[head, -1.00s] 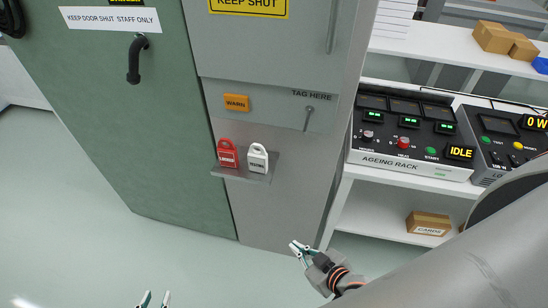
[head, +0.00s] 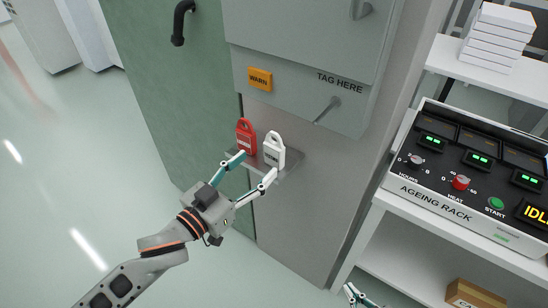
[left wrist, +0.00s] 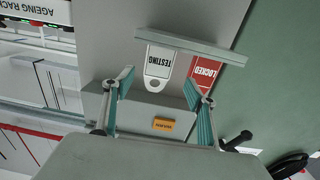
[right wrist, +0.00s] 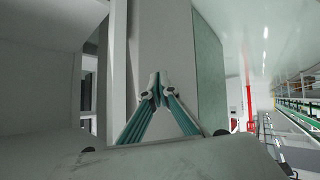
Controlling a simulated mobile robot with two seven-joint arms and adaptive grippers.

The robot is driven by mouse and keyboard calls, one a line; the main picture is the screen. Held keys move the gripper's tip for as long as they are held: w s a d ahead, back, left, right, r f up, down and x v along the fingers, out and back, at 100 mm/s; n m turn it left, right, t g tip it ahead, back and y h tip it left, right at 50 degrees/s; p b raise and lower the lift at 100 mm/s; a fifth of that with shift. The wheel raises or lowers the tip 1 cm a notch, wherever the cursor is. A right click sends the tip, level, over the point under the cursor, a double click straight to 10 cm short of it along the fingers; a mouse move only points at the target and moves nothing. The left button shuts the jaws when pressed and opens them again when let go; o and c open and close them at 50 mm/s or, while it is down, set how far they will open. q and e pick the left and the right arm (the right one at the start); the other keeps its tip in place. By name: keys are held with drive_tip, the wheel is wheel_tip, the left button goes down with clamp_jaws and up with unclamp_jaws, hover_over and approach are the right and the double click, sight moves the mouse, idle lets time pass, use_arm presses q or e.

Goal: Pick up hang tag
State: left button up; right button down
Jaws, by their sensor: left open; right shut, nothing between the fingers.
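Two hang tags stand side by side on a small grey ledge (head: 290,167) on the cabinet front. The red tag (head: 245,136) is on the left, and the white tag (head: 273,149) is on the right. In the left wrist view they appear upside down: the white tag (left wrist: 158,66) reads TESTING and the red tag (left wrist: 203,72) reads LOCKED. My left gripper (head: 254,168) is open and empty, just in front of the ledge. Its fingers (left wrist: 158,88) spread around the line to the white tag, without visible contact. My right gripper (head: 352,292) is low in the head view, shut and empty (right wrist: 161,88).
Above the ledge are an orange WARN label (head: 260,79), a TAG HERE panel with a small grey peg (head: 327,110), and a cabinet door. A black door handle (head: 181,22) is at the left. The ageing rack unit (head: 450,185) stands on a shelf at the right.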

sight(271, 154)
use_arm(q)
drive_tip(key=shift+w+d+r, duration=0.1)
drive_tip(key=shift+w+d, duration=0.15)
drive_tip(key=shift+d, duration=0.05)
drive_tip(key=shift+x, duration=0.9)
drive_tip(key=shift+f+b+x, duration=0.1)
drive_tip(key=shift+b+x, duration=0.15)
drive_tip(key=shift+x, duration=1.1)
drive_tip(key=shift+f+b+x, duration=0.15)
drive_tip(key=shift+b+x, duration=0.05)
drive_tip(key=shift+x, duration=1.15)
drive_tip(key=c, duration=1.2)
